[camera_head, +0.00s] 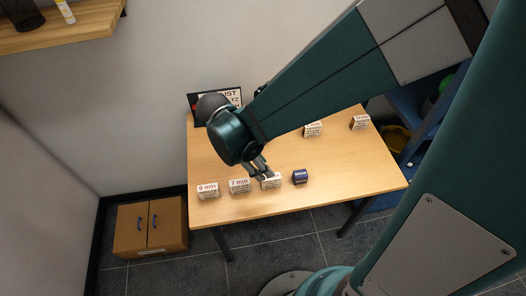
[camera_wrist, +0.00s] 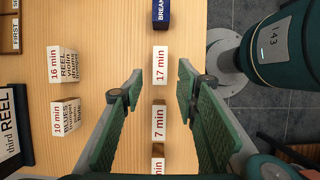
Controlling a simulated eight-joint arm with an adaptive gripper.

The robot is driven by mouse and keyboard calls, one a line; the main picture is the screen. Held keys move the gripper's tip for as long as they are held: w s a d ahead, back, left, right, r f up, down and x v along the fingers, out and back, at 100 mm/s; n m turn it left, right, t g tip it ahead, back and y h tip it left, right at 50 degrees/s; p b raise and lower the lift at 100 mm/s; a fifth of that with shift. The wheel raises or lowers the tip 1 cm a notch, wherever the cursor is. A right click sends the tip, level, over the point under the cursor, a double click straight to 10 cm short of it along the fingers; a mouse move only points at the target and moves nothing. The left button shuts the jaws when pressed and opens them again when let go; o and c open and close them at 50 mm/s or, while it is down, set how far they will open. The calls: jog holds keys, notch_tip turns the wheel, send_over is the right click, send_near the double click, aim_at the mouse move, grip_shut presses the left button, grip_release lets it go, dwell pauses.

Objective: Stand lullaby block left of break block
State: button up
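The blue break block (camera_wrist: 161,14) stands at the top of the wrist view; in the head view it (camera_head: 300,176) is at the right end of the front row. Left of it is a white 17 min block (camera_head: 270,182), which also shows in the wrist view (camera_wrist: 160,65). No block's lullaby name can be read. My gripper (camera_head: 264,173) is low over the 17 min block. In the wrist view my gripper (camera_wrist: 160,85) is open and empty, its fingers on either side of the row line, with the 17 min block just ahead, between their tips' lines.
Left in the row stand a 7 min block (camera_head: 239,186) and a 9 min block (camera_head: 207,191). A 16 min reel block (camera_wrist: 62,64) and 10 min blues block (camera_wrist: 65,118) stand farther back. A dark-framed sign (camera_wrist: 12,125) and a FIRST-labelled wooden holder (camera_wrist: 15,30) are at the back.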

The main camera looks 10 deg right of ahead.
jog(key=shift+v, duration=1.65)
jog(key=shift+d+r, duration=0.1)
jog(key=s+d+r+m+t+y, duration=0.2)
jog(key=d+r+m+t, duration=0.1)
jog(key=d+r+m, duration=0.3)
jog(key=s+d+r+m+t+y, duration=0.2)
jog(key=d+r+m+t, duration=0.2)
jog(key=d+r+m, duration=0.3)
notch_tip(320, 180, up, 3)
jog(key=m, duration=0.5)
jog(key=shift+d+r, duration=0.2)
jog(key=shift+d, duration=0.1)
